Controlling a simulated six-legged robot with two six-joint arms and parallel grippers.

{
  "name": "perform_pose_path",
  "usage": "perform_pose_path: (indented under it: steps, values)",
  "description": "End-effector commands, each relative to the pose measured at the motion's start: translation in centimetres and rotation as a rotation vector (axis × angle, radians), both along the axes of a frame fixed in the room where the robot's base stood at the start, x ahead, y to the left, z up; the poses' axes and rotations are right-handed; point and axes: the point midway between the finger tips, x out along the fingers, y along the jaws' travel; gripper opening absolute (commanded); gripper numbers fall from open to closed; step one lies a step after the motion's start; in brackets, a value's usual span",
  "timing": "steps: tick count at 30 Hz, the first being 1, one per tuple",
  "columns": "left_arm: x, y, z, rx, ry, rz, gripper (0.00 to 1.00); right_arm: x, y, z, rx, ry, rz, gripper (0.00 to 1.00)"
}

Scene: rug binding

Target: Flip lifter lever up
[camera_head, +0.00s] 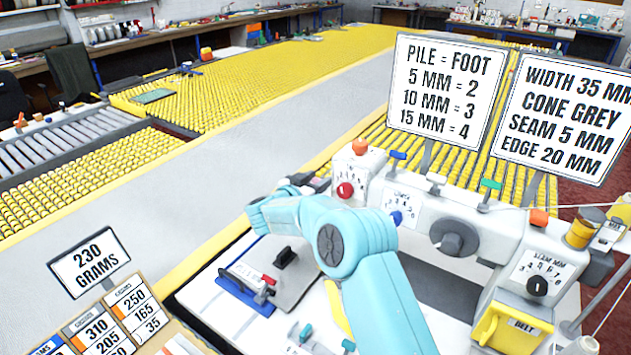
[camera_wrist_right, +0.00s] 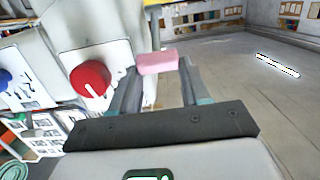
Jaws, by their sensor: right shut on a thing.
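The white sewing machine (camera_head: 440,225) stands right of centre in the head view. My teal right arm reaches across its front, and my right gripper (camera_head: 308,181) is at the machine's left end, partly hidden behind the wrist. In the right wrist view the two dark fingers of my right gripper (camera_wrist_right: 158,85) are closed on a pink block (camera_wrist_right: 158,62), near their tips. It may be the lifter lever's grip, but its mount is hidden. A red knob (camera_wrist_right: 90,79) on a white dial plate is just left of the fingers. My left gripper is out of view.
The red knob also shows in the head view (camera_head: 345,190), near a blue knob (camera_head: 397,217). Two sign boards (camera_head: 440,88) stand above the machine. A blue-based hand tool (camera_head: 246,285) lies on the table at left. A yellow roller table (camera_head: 230,90) fills the back.

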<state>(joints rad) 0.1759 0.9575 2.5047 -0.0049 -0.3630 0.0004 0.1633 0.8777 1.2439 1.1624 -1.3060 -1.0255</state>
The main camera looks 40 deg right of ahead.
Motion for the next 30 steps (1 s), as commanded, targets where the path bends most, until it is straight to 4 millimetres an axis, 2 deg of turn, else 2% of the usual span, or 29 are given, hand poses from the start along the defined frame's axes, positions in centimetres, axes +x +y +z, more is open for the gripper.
perform_pose_path:
  steps: [1,14,15,16,17,26,30]
  values:
    - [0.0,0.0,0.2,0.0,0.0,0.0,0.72,0.1,-0.4,1.5,-0.019,-0.021,-0.003,0.0]
    - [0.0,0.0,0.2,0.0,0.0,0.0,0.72,0.0,-0.4,1.5,-0.02,-0.021,-0.004,0.0]
    - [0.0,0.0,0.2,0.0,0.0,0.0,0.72,0.0,-0.4,1.5,-0.019,-0.022,-0.004,0.6]
    - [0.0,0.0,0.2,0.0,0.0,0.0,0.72,0.0,-0.4,1.5,-0.019,-0.022,-0.004,0.69]
    - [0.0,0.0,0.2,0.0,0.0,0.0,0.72,0.0,-0.4,1.4,-0.017,-0.02,-0.004,0.72]
    - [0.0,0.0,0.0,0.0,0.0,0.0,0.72,0.0,-0.1,0.9,-0.013,-0.013,0.0,0.72]
    - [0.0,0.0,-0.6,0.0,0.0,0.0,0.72,-0.3,1.5,0.9,-0.012,-0.012,0.003,0.72]
